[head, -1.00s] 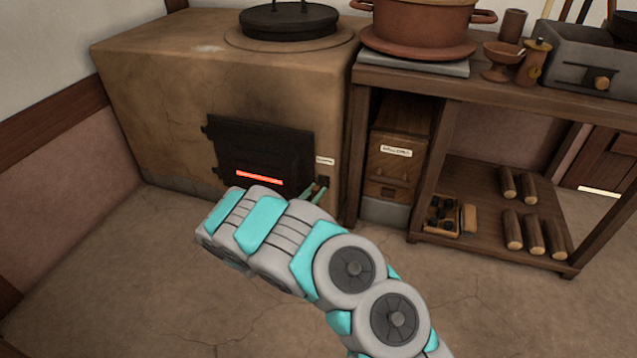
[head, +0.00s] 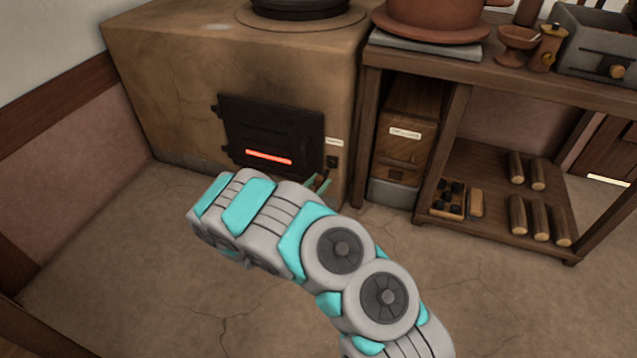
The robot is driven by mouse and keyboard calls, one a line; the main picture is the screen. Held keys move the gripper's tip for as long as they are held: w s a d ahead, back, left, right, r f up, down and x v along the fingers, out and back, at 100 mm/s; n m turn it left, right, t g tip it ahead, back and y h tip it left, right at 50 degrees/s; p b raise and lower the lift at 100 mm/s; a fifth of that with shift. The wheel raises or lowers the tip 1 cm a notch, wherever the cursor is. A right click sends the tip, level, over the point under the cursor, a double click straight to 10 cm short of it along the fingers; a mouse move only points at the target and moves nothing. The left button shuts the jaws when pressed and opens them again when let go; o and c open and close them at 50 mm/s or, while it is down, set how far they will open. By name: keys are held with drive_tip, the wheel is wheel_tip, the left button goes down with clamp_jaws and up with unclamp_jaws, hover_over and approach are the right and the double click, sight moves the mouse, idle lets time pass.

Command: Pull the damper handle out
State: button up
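The clay stove (head: 170,95) stands at the back left with a black fire door (head: 270,130). A red glow shows through a slot in the door. Right of the door, below a small white label (head: 335,142), is a small dark damper plate (head: 333,162). My gripper (head: 320,183) is just below and in front of this plate, mostly behind my arm. Only the teal finger ends show. A small brownish bit shows by the fingers, perhaps the damper handle. I cannot tell whether the fingers are closed on it.
A wooden bench (head: 440,70) stands right of the stove, with a terracotta pot (head: 430,18) on top. Under it are a wooden box (head: 405,140), several logs (head: 540,220) and a tray of dark lumps (head: 447,205). The floor in front is clear.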

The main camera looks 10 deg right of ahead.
drive_tip(key=v, duration=0.7)
drive_tip(key=shift+s+a+p, duration=0.2)
drive_tip(key=shift+s+p, duration=0.15)
idle(0.4)
